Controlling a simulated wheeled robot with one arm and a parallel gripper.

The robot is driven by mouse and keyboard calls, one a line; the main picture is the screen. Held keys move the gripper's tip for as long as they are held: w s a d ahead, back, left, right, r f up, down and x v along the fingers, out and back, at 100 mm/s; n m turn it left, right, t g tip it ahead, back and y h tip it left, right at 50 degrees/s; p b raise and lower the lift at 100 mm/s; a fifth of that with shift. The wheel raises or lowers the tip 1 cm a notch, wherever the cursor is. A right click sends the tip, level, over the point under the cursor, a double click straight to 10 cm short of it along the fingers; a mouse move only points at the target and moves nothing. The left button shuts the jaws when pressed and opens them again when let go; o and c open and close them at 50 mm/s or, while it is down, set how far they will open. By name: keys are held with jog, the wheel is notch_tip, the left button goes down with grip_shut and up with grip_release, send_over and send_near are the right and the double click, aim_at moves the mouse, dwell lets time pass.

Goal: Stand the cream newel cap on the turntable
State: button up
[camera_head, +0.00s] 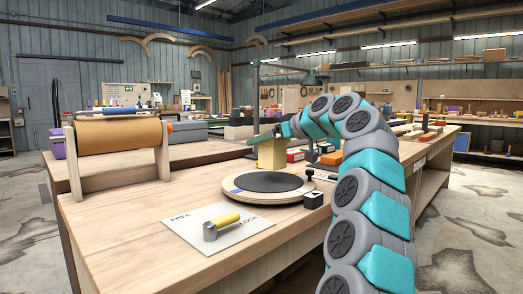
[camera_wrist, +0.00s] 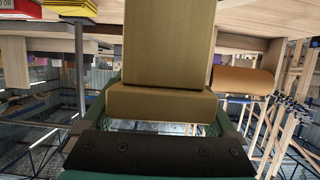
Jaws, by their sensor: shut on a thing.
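The cream newel cap (camera_head: 271,154) is at the bench, just behind the turntable in the head view. In the wrist view the newel cap (camera_wrist: 168,45) shows as a tall block with a wider slab at the end nearest my gripper. My gripper (camera_head: 266,137) is shut on the cap's upper end, and its jaws (camera_wrist: 160,113) lie around the wider slab. I cannot tell whether the cap's lower end touches the bench. The round turntable (camera_head: 240,195), pale wood with a dark pad (camera_head: 268,181) and a blue mark on its rim, has nothing on it.
A brown roll on a wooden stand (camera_head: 118,135) is at left. Red boxes (camera_head: 296,155) sit behind the cap.

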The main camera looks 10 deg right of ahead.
aim_at(280, 145)
jog(key=shift+w+a+f+b, duration=0.15)
jog(key=shift+w+f+b, duration=0.05)
jog(key=shift+f, duration=0.4)
jog(key=shift+w+a+f+b, duration=0.15)
jog(key=shift+w+f, duration=0.05)
jog(key=shift+f, duration=0.45)
jog(key=shift+w+a+f+b, duration=0.15)
jog(key=shift+w+f+b, duration=0.05)
jog(key=shift+f, duration=0.4)
jog(key=shift+f, duration=0.2)
jog(key=o, duration=1.2)
jog(key=shift+r, duration=0.25)
jog(key=v, duration=1.2)
